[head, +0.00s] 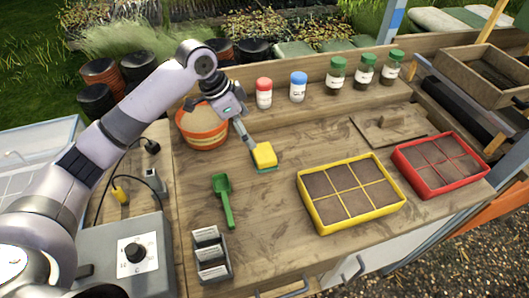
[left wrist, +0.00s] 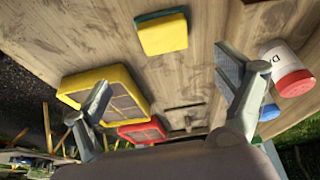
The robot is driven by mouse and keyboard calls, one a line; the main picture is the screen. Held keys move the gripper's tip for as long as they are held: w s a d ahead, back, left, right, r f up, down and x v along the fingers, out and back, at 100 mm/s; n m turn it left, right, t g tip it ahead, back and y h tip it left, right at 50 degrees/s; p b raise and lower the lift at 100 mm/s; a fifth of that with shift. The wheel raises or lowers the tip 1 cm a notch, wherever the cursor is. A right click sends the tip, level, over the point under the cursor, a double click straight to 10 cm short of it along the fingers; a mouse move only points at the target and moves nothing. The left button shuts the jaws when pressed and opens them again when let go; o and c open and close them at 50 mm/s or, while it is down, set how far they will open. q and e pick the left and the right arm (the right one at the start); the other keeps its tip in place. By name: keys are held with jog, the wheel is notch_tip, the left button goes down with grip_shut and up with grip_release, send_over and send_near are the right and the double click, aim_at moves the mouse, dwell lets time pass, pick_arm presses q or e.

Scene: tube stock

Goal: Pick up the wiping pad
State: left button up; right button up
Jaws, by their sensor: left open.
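The wiping pad (head: 264,154), a yellow block with a green underside, lies on the wooden bench top near the middle. It also shows at the top of the left wrist view (left wrist: 163,33). My left gripper (head: 243,132) hangs just behind and to the left of the pad, with a fingertip close to it in the picture. In the left wrist view its two fingers (left wrist: 163,82) are spread wide with nothing between them, and the pad lies past the fingertips. I cannot tell whether a finger touches it. My right gripper is not in view.
A green scoop (head: 223,199) and an orange pot (head: 203,128) are left of the pad. A yellow-rimmed tray (head: 312,212) and a red-rimmed tray (head: 411,178) are to the right. A red-capped bottle (head: 264,93) and several others stand behind. Bare wood surrounds the pad.

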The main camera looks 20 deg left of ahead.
pick_arm(q)
send_over(263, 152)
jog(key=s+a, duration=0.2)
jog(key=f, duration=0.6)
jog(key=shift+w+d+p, duration=0.15)
jog(key=shift+w+p, duration=0.1)
jog(key=shift+p, duration=0.15)
jog(key=shift+f, duration=0.2)
jog(key=shift+p+x, duration=0.75)
jog(key=shift+x, duration=2)
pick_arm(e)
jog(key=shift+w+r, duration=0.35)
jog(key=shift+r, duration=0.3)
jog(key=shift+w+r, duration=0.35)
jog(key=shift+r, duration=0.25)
pick_arm(q)
jog(key=shift+c, duration=0.2)
jog(key=shift+w+r, duration=0.1)
jog(key=c, duration=1.2)
